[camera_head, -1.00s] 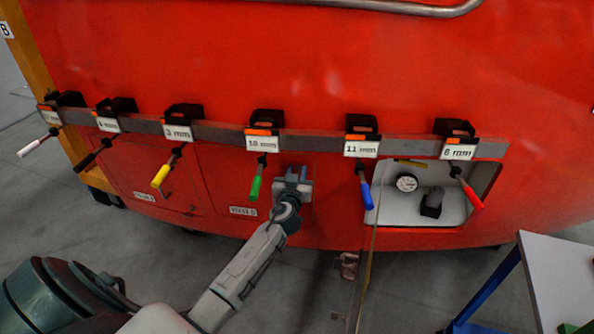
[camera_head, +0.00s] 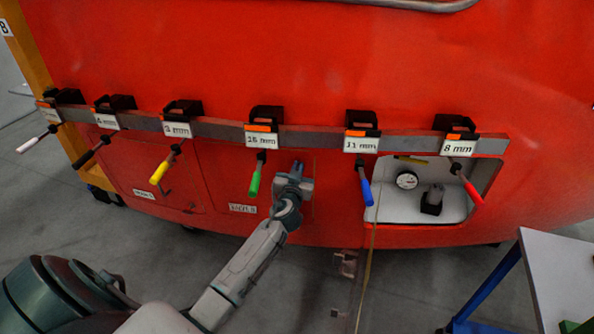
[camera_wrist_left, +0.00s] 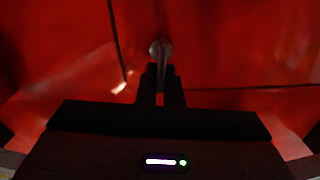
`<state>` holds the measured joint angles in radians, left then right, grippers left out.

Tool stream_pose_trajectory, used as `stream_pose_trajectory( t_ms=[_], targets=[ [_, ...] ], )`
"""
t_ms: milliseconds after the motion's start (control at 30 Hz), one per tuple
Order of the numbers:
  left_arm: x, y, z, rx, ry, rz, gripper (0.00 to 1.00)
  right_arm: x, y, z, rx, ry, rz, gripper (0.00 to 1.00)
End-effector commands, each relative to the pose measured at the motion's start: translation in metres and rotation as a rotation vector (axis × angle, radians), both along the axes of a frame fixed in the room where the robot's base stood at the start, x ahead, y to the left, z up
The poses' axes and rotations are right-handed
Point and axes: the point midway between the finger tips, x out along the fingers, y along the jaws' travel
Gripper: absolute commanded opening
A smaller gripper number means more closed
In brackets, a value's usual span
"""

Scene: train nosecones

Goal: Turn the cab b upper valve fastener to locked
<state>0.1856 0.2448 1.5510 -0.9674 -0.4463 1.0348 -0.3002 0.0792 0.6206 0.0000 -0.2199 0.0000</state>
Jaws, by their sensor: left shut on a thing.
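My left gripper (camera_head: 298,166) reaches in from the lower left to the red nosecone, at the right side of the valve panel. In the left wrist view its two narrow fingers (camera_wrist_left: 160,85) are close together, shut on a small round metallic fastener (camera_wrist_left: 160,48) on the red surface. The fingers hide part of the fastener, and I cannot read its locked or unlocked mark. In the head view the gripper covers it. The valve panel (camera_head: 225,185) is flush red with a small label (camera_head: 242,208). My right gripper is not in view.
A grey rail (camera_head: 225,130) above holds several labelled clamps with coloured handles. The green handle (camera_head: 255,180) hangs just left of my gripper, the blue handle (camera_head: 366,192) further right. An open compartment (camera_head: 400,210) with a gauge is at right. A table (camera_head: 550,260) stands lower right.

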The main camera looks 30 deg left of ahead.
Motion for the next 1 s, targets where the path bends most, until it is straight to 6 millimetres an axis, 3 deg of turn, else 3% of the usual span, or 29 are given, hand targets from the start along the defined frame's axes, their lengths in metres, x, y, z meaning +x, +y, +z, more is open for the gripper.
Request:
stream_pose_trajectory(
  t_ms=[400,1000],
  targets=[
    [0.003,-0.006,-0.004,0.34,0.152,0.0,0.0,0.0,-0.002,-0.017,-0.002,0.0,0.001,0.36],
    [0.005,-0.013,-0.01,0.862,0.387,0.0,0.0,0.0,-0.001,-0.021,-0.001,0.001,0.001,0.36]
  ],
)
